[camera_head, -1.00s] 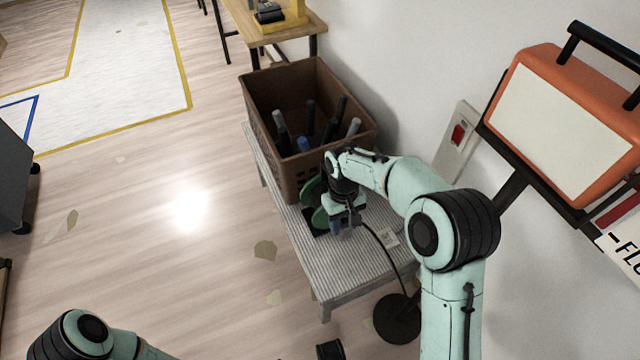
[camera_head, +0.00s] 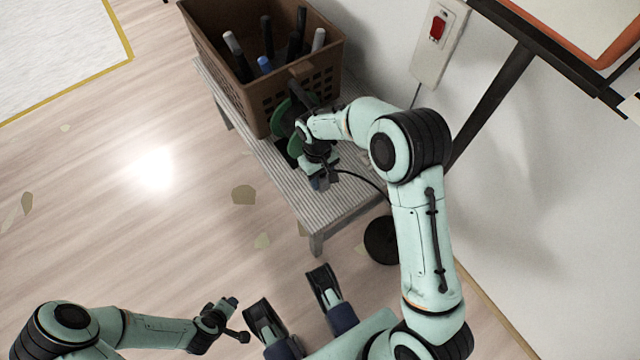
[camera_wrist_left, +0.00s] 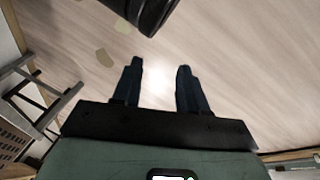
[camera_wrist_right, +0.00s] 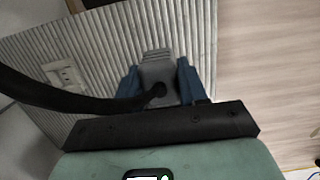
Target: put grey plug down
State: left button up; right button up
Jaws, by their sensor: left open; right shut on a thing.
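The grey plug (camera_wrist_right: 157,68) sits between the blue fingers of my right gripper (camera_wrist_right: 160,82), which is shut on it. A black cable (camera_wrist_right: 60,92) runs from the plug off to the left in the right wrist view. My right gripper (camera_head: 321,181) is over the front part of the ribbed grey bench (camera_head: 262,150), beside a green round thing (camera_head: 284,117). The plug is hard to make out in the head view, and I cannot tell whether it touches the bench. My left gripper (camera_wrist_left: 160,85) is open and empty above the wooden floor, away from the bench.
A brown crate (camera_head: 262,98) with several dark, grey and blue rolls stands on the back of the bench. A white socket (camera_wrist_right: 64,76) lies on the bench left of the plug. A wall switch with a red rocker (camera_head: 437,27) is to the right. A round black base (camera_head: 382,240) stands beside the bench.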

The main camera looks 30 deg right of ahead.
pick_arm(q)
jog(key=shift+s+a+f+g+b, duration=0.15)
jog(key=shift+s+f+g+b, duration=0.15)
jog(key=shift+s+f, duration=0.4)
jog(key=shift+s+a+f+g+b, duration=0.1)
jog(key=shift+s+f+g+b, duration=0.15)
jog(key=shift+s+f, duration=0.4)
pick_arm(e)
jog(key=shift+f, duration=2.6)
pick_arm(q)
jog(key=shift+s+f, duration=0.1)
jog(key=shift+s, duration=0.05)
pick_arm(e)
jog(key=shift+f, duration=0.15)
jog(key=o, duration=1.2)
jog(key=shift+c, duration=0.2)
